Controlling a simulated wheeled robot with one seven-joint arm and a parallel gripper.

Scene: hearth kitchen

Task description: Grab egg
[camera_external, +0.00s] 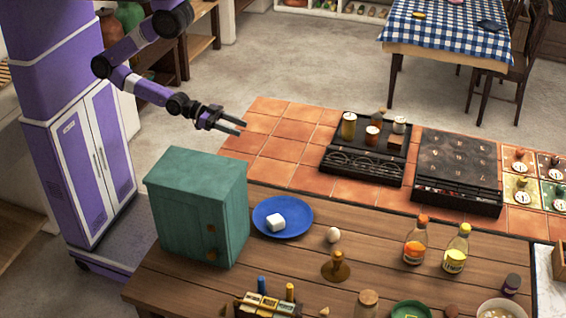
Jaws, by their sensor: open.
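A small pale egg (333,234) is on the wooden counter (190,290), to the right of a blue plate and just behind a wooden-looking knob-topped stand. My gripper (238,127) is open and empty. It is up and to the left of the egg in the picture, in the air near the left edge of the terracotta tiles, well apart from the egg. Nothing hides the egg from this view.
A green cabinet box (197,205) stands left of the blue plate (262,226), which holds a white block (276,222). The brown stand (336,268) is close in front of the egg. Two bottles (415,243) (456,250) stand right. Bare tiles (285,130) lie behind.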

